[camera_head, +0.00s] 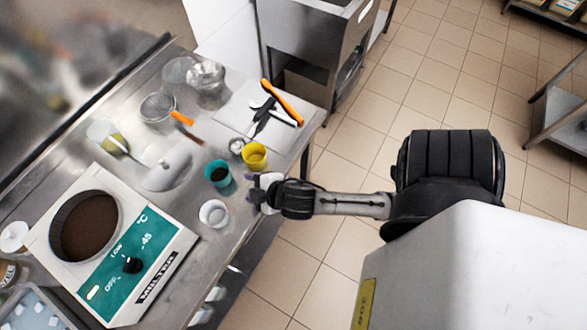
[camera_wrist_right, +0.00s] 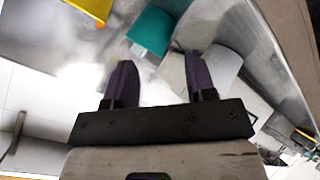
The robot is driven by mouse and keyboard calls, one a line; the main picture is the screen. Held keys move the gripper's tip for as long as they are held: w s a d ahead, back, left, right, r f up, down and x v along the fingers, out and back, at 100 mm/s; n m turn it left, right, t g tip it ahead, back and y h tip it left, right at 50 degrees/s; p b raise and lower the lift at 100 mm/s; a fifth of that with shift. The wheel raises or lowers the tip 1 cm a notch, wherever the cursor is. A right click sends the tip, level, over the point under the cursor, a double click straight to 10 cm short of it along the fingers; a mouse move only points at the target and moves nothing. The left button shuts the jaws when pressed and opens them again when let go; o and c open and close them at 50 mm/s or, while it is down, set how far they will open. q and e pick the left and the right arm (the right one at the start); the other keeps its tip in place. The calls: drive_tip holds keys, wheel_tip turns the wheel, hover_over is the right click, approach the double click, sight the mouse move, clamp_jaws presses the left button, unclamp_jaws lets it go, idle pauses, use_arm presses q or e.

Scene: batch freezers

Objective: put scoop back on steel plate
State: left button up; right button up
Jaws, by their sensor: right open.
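A pale steel plate (camera_head: 236,116) lies at the far right end of the steel worktop. Several utensils rest on it, including a black-handled one (camera_head: 263,117) and an orange-handled one (camera_head: 283,102); I cannot tell which, if any, is the scoop. A smooth, whitish scoop-like piece (camera_head: 168,170) lies mid-worktop; I cannot tell its kind. My right gripper (camera_head: 256,190) is open and empty at the worktop's front edge, beside a teal cup (camera_head: 218,174) and a yellow cup (camera_head: 255,156). In the right wrist view its fingers (camera_wrist_right: 160,80) are apart. My left gripper is not in view.
A white cup (camera_head: 214,213) stands near the front edge. A strainer (camera_head: 157,107) and glass bowls (camera_head: 205,78) are at the back. Tiled floor (camera_head: 440,85) is open on the right.

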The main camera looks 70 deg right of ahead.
drive_tip(key=s+a+f+m+g+y, duration=0.1)
drive_tip(key=s+a+f+m+g, duration=0.1)
drive_tip(key=s, duration=0.4)
drive_tip(key=s+a+f+m+g+y, duration=0.2)
drive_tip(key=s+a+g, duration=0.2)
drive_tip(key=s, duration=0.3)
drive_tip(key=shift+m+g, duration=0.4)
drive_tip(key=shift+g, duration=0.2)
drive_tip(key=shift+f, duration=0.1)
drive_tip(key=shift+c, duration=0.3)
idle(0.7)
